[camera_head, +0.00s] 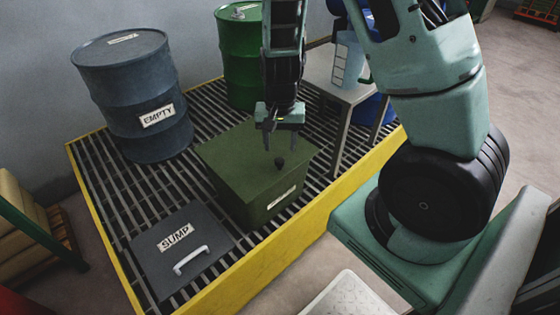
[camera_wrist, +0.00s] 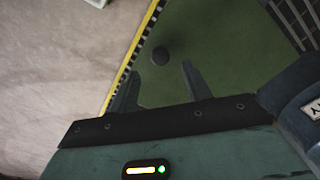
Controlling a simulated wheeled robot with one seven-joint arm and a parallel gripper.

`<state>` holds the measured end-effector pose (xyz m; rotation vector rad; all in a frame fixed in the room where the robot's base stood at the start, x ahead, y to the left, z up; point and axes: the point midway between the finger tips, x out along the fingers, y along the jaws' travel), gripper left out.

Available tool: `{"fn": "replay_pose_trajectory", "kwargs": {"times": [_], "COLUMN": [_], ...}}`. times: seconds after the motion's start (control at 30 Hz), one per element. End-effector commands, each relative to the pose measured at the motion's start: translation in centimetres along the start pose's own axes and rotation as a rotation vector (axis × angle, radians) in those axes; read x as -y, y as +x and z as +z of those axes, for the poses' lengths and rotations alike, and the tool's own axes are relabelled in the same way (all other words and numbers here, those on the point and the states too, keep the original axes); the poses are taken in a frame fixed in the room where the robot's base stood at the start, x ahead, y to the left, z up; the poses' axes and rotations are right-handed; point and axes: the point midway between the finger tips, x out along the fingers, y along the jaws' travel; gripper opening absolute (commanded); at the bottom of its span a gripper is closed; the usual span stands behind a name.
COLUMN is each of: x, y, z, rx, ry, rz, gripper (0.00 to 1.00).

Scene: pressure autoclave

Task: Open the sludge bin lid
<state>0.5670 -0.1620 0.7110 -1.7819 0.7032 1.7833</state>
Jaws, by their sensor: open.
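The sludge bin is a dark green box (camera_head: 262,198) on the slatted deck in the head view. Its flat green lid (camera_head: 232,152) looks closed, with a small dark round knob (camera_head: 279,162) near the front edge. A label on the bin's front is too small to read. My gripper (camera_head: 280,143) points down above the lid, close to the knob. In the wrist view the two fingers (camera_wrist: 158,88) are spread and empty, with the lid (camera_wrist: 215,60) behind them and the knob (camera_wrist: 160,55) beyond the fingertips. The exact gap between fingers and knob cannot be told.
A grey SUMP cover (camera_head: 150,245) with a white handle lies front left of the bin. A blue-grey EMPTY drum (camera_head: 125,85) and a green drum (camera_head: 240,75) stand behind. A small table (camera_head: 345,92) with a jug is right. A yellow edge (camera_head: 320,210) borders the deck.

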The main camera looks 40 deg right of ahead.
Motion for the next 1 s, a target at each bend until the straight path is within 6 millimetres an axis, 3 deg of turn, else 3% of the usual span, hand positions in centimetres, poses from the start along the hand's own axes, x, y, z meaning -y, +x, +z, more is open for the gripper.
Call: {"fn": "replay_pose_trajectory", "kwargs": {"times": [0.1,0.3,0.7,0.73,0.9,1.0], "x": [-0.1,0.0,0.0,0.0,0.0,0.0], "y": [2.6,4.8,5.4,5.4,5.4,5.4], "z": [0.0,0.0,0.0,0.0,0.0,0.0], "rx": [0.003,0.001,-0.001,-0.001,0.0,0.0], "ry": [0.003,0.002,0.0,0.0,0.0,0.0], "rz": [0.002,0.0,-0.001,-0.001,0.0,0.0], "gripper": [0.49,0.49,0.49,0.46,0.0,0.0]}}
